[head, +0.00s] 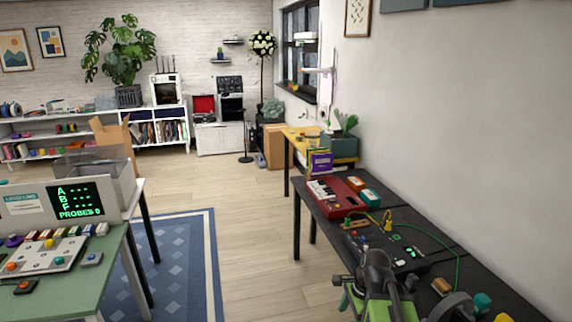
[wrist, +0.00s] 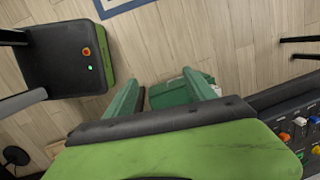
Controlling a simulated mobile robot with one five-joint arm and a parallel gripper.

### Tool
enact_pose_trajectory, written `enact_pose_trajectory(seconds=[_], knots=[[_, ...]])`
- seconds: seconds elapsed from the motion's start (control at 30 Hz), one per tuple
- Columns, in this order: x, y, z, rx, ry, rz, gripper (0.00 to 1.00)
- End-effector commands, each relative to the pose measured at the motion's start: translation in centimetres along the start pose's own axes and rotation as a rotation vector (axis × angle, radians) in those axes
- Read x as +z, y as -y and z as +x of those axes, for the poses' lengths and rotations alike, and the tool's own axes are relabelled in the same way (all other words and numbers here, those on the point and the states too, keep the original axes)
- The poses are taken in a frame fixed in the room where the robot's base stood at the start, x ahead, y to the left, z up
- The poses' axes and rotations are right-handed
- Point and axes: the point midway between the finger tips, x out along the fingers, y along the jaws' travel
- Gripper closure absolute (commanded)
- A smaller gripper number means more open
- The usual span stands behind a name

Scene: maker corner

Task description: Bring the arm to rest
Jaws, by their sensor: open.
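My gripper (wrist: 160,78) shows in the wrist view as two green fingers standing well apart, with nothing held between the tips. The wrist camera looks down toward the wooden floor. Part of my arm, green and dark grey, shows in the head view at the lower right, in front of and over the near part of the dark bench (head: 472,262). The fingertips cannot be made out in the head view. A green box-like object (wrist: 172,94) lies beyond the fingers in the wrist view, partly hidden by them; I cannot tell whether it stands on the floor.
The dark bench holds a red keyboard (head: 335,197), a black device with green lights (head: 400,245) and cables. A green table (head: 110,262) with a display panel (head: 75,202) stands at left. The floor (head: 255,240) between them is clear. A blue rug (head: 180,265) lies at left.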

Motion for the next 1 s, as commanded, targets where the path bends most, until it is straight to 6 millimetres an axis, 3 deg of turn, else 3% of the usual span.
enact_pose_trajectory(seconds=[0.03, 0.1, 0.17, 0.3, 0.5, 0.63, 1.0], knots=[[2.6, -0.4, 1.6, 0.026, -0.016, -0.178, 0.36], [4.5, -0.9, 2.3, 0.059, -0.039, -0.419, 0.36], [5.3, -1.4, 2.6, 0.086, -0.054, -0.605, 0.36], [4.3, -2.5, 2.2, 0.151, -0.076, -0.972, 0.36], [3.5, -3.0, 2.0, 0.209, -0.061, -1.346, 0.36], [3.9, -3.0, 2.1, 0.213, -0.052, -1.422, 0.36], [3.8, -3.0, 2.1, 0.211, -0.052, -1.421, 0.36]])
